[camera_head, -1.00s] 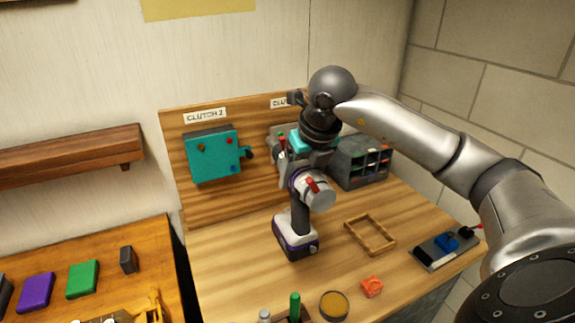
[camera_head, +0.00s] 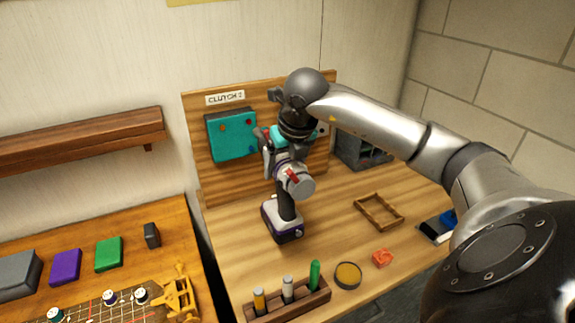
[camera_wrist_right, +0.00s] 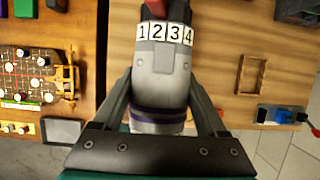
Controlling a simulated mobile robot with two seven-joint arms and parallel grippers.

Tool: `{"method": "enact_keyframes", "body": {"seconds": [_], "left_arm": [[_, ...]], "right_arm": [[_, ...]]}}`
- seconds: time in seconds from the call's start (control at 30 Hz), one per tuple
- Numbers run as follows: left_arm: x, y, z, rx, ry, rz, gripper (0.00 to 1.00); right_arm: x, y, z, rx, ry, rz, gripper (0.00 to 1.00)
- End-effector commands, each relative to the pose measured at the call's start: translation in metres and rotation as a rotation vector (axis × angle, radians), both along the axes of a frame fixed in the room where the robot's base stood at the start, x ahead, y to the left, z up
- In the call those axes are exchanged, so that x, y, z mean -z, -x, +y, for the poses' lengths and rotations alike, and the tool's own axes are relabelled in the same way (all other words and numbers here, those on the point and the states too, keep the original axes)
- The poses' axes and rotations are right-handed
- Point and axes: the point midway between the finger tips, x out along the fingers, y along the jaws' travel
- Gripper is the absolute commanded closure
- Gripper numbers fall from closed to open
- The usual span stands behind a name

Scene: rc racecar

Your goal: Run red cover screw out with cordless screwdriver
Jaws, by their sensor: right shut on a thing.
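A teal cover (camera_head: 231,140) is mounted on the upright wooden board under a "CLUTCH 2" label. It carries small coloured screw heads, with a red screw (camera_head: 249,122) near its upper right. My right gripper (camera_head: 282,158) is shut on the cordless screwdriver (camera_head: 284,212), around its body. In the right wrist view the screwdriver (camera_wrist_right: 158,80) sits between the fingers, showing a collar numbered 1 to 4. Its bit tip cannot be made out. My left gripper is not in view.
A wooden frame (camera_head: 379,226), a red-orange block (camera_head: 382,258), a round dish (camera_head: 347,275) and a holder with upright tools (camera_head: 290,306) stand on the bench. A grey organiser (camera_head: 358,150) is behind my right arm. A second table with coloured blocks is left.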

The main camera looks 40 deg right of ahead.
Motion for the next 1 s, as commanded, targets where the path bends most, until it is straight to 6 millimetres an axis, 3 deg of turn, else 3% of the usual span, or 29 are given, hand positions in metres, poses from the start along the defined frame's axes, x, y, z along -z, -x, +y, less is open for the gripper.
{"method": "enact_keyframes", "body": {"seconds": [0.6, 1.0], "left_arm": [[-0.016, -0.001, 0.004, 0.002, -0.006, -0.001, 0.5], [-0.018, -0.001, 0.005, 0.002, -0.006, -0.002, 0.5]], "right_arm": [[-0.004, -0.042, -0.013, 0.001, 0.0, -0.009, 1.0], [-0.003, -0.051, -0.016, -0.001, 0.002, -0.008, 1.0]]}}
